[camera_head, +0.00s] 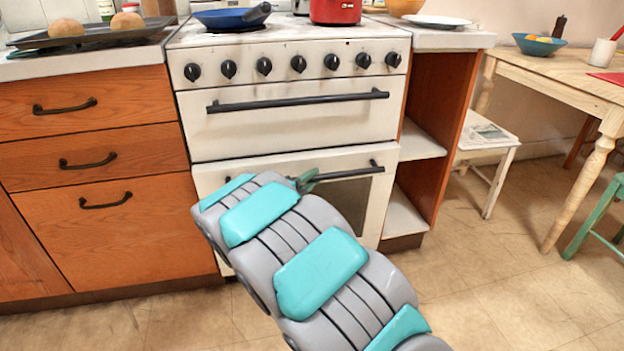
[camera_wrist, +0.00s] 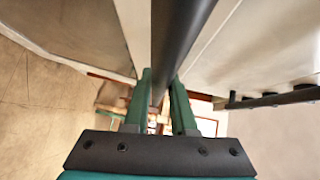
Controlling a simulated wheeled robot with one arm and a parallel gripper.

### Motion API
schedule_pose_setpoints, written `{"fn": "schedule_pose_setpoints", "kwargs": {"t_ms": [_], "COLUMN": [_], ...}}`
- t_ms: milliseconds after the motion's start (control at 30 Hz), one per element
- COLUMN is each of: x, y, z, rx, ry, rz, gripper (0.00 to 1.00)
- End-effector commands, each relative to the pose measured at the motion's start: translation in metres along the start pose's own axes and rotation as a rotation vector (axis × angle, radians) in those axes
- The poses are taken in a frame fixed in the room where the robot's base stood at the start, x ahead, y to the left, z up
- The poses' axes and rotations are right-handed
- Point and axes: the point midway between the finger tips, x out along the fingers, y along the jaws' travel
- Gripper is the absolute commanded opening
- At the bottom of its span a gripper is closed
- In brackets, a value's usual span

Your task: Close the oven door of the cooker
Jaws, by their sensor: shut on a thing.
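The white cooker (camera_head: 290,135) stands in the middle of the head view. Its oven door (camera_head: 384,195) is the lower front panel, with a dark window and a black bar handle (camera_head: 360,172). The door stands close to the cooker front; I cannot tell whether a narrow gap is left. My gripper (camera_head: 305,182) is at the handle, mostly hidden behind my arm. In the wrist view, the green fingers of my gripper (camera_wrist: 160,88) lie on both sides of the dark handle bar (camera_wrist: 182,35) and are shut on it. My arm hides the door's lower left part.
An upper panel with its own black handle (camera_head: 300,101) and a row of knobs is above the door. A red pot (camera_head: 335,10) and blue pan (camera_head: 232,18) sit on top. Wooden drawers (camera_head: 95,150) flank the left, open shelves (camera_head: 420,145) the right.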

Motion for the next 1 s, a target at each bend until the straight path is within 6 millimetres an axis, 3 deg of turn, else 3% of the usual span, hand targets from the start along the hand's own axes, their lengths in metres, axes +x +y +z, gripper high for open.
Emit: {"fn": "schedule_pose_setpoints", "kwargs": {"t_ms": [433, 733, 767, 1000], "x": [0.025, 0.028, 0.028, 0.028], "y": [-0.008, -0.011, -0.011, -0.011], "z": [0.026, 0.029, 0.029, 0.028], "rx": [-0.001, -0.002, -0.002, -0.001], "ry": [-0.002, -0.004, -0.004, -0.002], "rz": [0.007, 0.002, 0.002, 0.001], "gripper": [0.0, 0.0, 0.26, 0.53]}}
